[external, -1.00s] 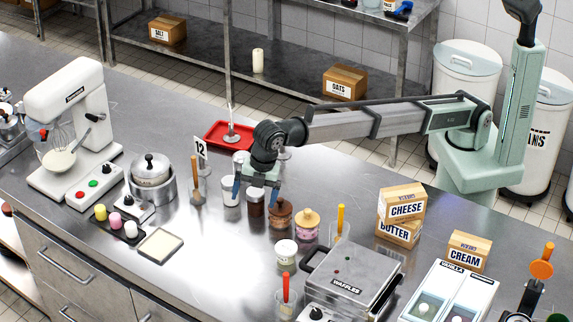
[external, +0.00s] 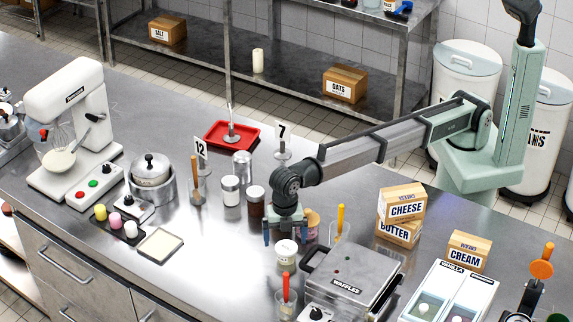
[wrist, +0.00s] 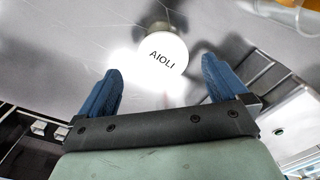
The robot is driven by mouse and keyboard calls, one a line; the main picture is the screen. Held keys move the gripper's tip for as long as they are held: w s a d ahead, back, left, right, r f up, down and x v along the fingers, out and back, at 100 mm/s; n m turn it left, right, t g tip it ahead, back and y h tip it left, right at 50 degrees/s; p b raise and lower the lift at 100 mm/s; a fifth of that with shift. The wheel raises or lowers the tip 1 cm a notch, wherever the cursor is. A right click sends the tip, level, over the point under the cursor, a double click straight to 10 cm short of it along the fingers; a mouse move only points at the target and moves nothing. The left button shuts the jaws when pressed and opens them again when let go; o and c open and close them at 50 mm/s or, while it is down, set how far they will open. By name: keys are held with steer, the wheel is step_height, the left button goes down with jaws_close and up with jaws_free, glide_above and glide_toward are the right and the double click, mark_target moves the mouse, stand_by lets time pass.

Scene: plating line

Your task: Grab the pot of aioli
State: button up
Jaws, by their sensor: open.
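My gripper (external: 286,236) is open and empty, just behind and above the pot in the external view. The fingers are apart, and I see no contact with the pot. The wrist view shows my open gripper (wrist: 160,82) with the lid beyond its fingertips.
The waffle maker (external: 352,275) stands right of the pot, and a cup with a red-handled tool (external: 286,290) is in front. A pinkish pot (external: 313,222) is partly hidden behind my gripper. A dark jar (external: 255,205) stands to the left. The counter left of the pot is clear.

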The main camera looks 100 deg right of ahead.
mark_target(286, 249)
steer(key=shift+s+f, duration=0.2)
steer(key=shift+f, duration=2.45)
steer(key=c, duration=1.1)
steer(key=shift+r, duration=0.1)
